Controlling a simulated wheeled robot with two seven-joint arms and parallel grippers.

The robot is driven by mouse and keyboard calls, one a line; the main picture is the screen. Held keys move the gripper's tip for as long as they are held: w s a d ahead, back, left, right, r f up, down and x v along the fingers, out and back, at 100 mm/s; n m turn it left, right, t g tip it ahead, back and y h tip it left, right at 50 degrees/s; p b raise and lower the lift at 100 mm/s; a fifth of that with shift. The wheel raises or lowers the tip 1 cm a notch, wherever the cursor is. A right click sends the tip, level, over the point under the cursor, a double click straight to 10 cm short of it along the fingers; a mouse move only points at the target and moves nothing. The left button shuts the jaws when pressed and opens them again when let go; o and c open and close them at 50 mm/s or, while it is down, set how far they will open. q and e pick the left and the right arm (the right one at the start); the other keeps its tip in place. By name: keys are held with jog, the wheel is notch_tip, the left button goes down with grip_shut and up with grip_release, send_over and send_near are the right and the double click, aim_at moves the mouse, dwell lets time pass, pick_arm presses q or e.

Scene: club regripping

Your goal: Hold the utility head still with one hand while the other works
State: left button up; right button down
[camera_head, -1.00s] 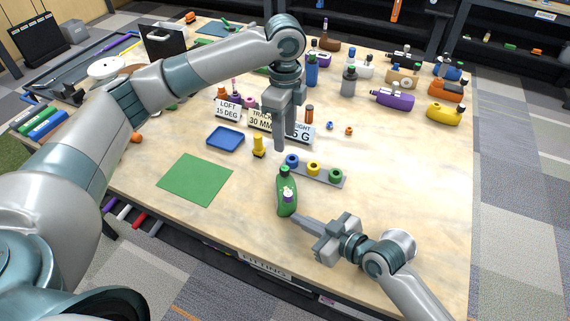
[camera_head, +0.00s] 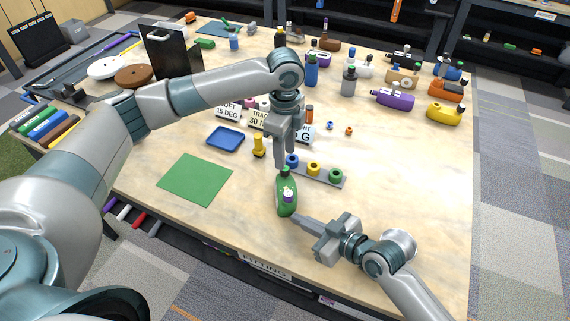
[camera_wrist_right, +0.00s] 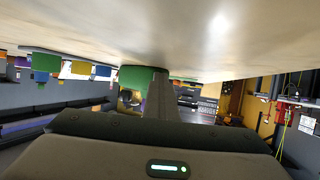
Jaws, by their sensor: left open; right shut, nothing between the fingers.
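The green club head (camera_head: 287,205), which I take as the utility head, lies on the table's front middle with a small purple and white piece (camera_head: 288,194) on it. My right gripper (camera_head: 297,217) is shut and empty, its tip at the head's lower right side. In the right wrist view the green head (camera_wrist_right: 138,76) shows just past the fingers (camera_wrist_right: 165,95); whether they touch is hard to tell. My left gripper (camera_head: 283,166) is open, pointing down just above the head's upper end, with nothing seen in it.
A grey rack with blue, yellow and green rings (camera_head: 314,169) stands right behind the head. A yellow peg (camera_head: 258,146), blue tray (camera_head: 225,139) and green mat (camera_head: 195,180) are to the left. Sign cards (camera_head: 228,112) stand behind.

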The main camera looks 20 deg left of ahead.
aim_at(285, 172)
pick_arm(q)
jog(key=shift+f, duration=2.65)
grip_shut()
jog(key=shift+n, duration=0.6)
jog(key=n, duration=0.3)
jog(key=shift+n, duration=0.3)
jog(key=n, duration=0.9)
jog(key=shift+n, duration=1.8)
